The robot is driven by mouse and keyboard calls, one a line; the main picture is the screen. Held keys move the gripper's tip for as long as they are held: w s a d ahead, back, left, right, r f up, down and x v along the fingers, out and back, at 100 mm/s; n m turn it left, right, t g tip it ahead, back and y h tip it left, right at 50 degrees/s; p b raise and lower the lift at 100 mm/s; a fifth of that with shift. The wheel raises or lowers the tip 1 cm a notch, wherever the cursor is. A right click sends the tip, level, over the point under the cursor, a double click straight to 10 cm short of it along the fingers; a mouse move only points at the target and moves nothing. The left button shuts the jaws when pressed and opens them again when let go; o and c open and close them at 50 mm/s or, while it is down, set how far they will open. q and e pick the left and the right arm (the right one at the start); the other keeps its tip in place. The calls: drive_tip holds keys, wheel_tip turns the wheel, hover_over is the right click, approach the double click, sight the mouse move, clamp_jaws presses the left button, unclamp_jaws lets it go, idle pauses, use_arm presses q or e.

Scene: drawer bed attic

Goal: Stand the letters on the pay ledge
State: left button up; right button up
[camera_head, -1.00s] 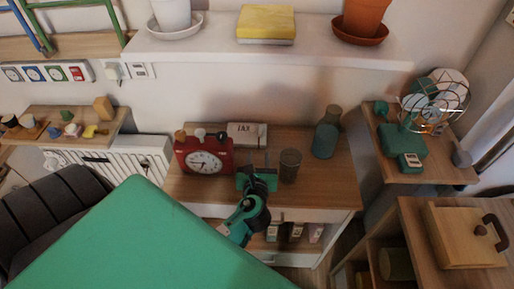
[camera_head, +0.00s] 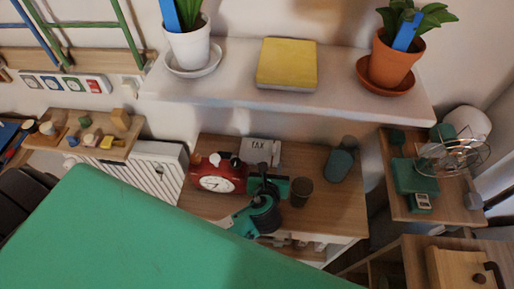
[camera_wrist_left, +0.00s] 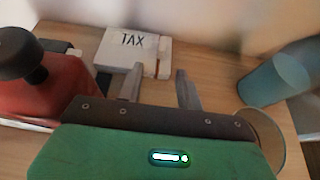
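A white item marked TAX (camera_head: 258,151) lies at the back of the wooden cabinet top (camera_head: 330,205); the left wrist view shows it too (camera_wrist_left: 128,46), with a brown strip at its right end. Whether it is one letter or a stack I cannot tell. My left gripper (camera_head: 270,163) is open and empty, just in front of it, above the wood. In the left wrist view its two fingers (camera_wrist_left: 160,88) stand apart, pointing toward the TAX item's right end. No ledge is clearly marked as the pay ledge. My right gripper is not in view.
A red clock (camera_head: 217,176) stands close left of my gripper. A dark cup (camera_head: 301,192) and a teal bottle (camera_head: 340,163) stand to its right. A white shelf (camera_head: 330,105) overhangs behind, with potted plants and a yellow block (camera_head: 287,63). A fan (camera_head: 455,155) stands at the right.

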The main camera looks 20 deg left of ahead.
sight(274, 149)
use_arm(q)
drive_tip(key=x, duration=0.4)
drive_tip(key=shift+w+a+f, duration=0.1)
drive_tip(key=shift+w+f, duration=0.05)
drive_tip(key=shift+w, duration=0.1)
drive_tip(key=shift+d+p+x, duration=0.1)
drive_tip(key=shift+p+x, duration=0.2)
drive_tip(key=shift+x, duration=1.05)
drive_tip(key=shift+d+p+x, duration=0.15)
drive_tip(key=shift+p+x, duration=0.1)
drive_tip(key=shift+x, duration=1.1)
drive_tip(key=shift+w, duration=0.15)
drive_tip(key=shift+c, duration=0.5)
clamp_jaws()
